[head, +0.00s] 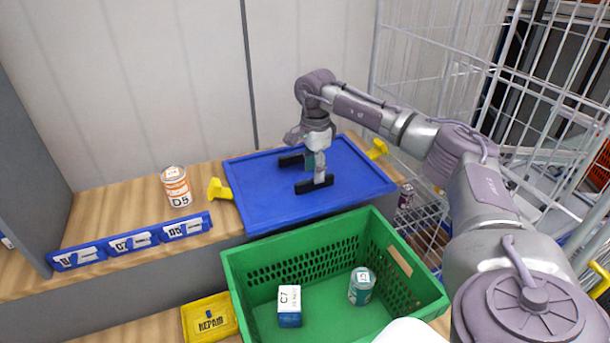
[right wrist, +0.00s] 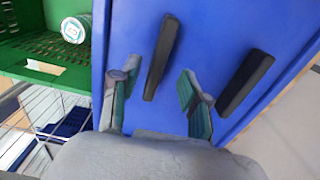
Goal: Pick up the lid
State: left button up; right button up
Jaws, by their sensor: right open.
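The lid (head: 255,185) is a flat blue panel with a raised rim and two black bar handles, lying on the shelf behind the green crate. It fills much of the right wrist view (right wrist: 220,40). My right gripper (head: 315,168) is open just above the lid, pointing down near the handles. In the right wrist view its fingers (right wrist: 155,92) stand apart, one on each side of one black handle (right wrist: 162,58). The other black handle (right wrist: 245,82) is to the right, outside the fingers. I cannot tell contact. My left gripper is not in view.
Yellow clips (head: 219,190) (head: 377,149) stick out beside the lid. A green crate (head: 240,272) in front holds a box and a can. A labelled can (head: 176,187) stands on the shelf at left. A wire cage (head: 420,60) stands at right.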

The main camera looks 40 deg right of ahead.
jog(key=shift+a+f+p, duration=0.15)
jog(key=shift+f+p, duration=0.3)
jog(key=shift+f, duration=1.4)
jog(key=shift+r, duration=0.1)
grip_shut()
